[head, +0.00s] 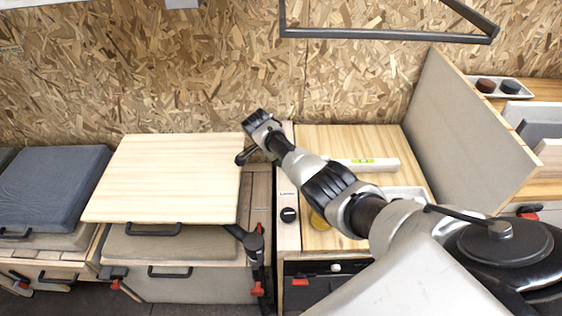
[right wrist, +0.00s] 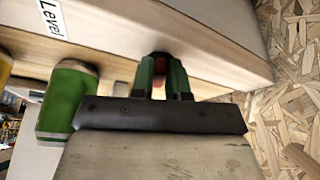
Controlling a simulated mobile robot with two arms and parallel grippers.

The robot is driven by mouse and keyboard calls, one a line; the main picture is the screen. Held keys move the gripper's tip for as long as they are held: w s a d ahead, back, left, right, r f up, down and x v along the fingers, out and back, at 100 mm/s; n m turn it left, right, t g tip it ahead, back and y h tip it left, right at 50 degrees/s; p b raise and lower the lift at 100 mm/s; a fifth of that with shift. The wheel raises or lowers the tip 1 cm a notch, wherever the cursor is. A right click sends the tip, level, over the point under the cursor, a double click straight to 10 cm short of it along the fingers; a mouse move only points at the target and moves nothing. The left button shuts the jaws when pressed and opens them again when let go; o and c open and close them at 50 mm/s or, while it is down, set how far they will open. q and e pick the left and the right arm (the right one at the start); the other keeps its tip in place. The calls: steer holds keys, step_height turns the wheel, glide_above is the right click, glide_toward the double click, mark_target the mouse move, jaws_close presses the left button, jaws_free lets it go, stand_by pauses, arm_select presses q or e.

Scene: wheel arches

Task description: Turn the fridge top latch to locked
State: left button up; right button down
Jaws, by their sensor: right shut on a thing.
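In the right wrist view, a small red latch piece (right wrist: 158,74) shows in a dark gap at the edge of a pale wooden panel (right wrist: 215,48). My right gripper (right wrist: 161,64) has its two green fingers on either side of the red piece, shut on it. Most of the latch is hidden between the fingers, so its turn angle cannot be told. My left gripper is not in view.
A hinged wooden tabletop (head: 170,180) lies left of my arm. A grey partition (head: 468,125) stands at right. A green cylinder (right wrist: 68,100) is close beside my fingers in the wrist view.

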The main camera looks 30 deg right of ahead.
steer(key=shift+w+d+f+m+g+b, duration=0.1)
steer(key=shift+m+g+b, duration=0.2)
steer(key=shift+m+b, duration=0.3)
steer(key=shift+w+f+m+g+b, duration=0.1)
steer(key=shift+m+g+b, duration=0.2)
steer(key=shift+m+b, duration=0.25)
steer(key=shift+w+d+r+m+g+b, duration=0.15)
steer(key=shift+m+g+b, duration=0.15)
steer(key=shift+m+b, duration=0.75)
steer(key=shift+y, duration=0.3)
steer(key=c, duration=1.1)
jaws_free()
steer(key=shift+r, duration=0.15)
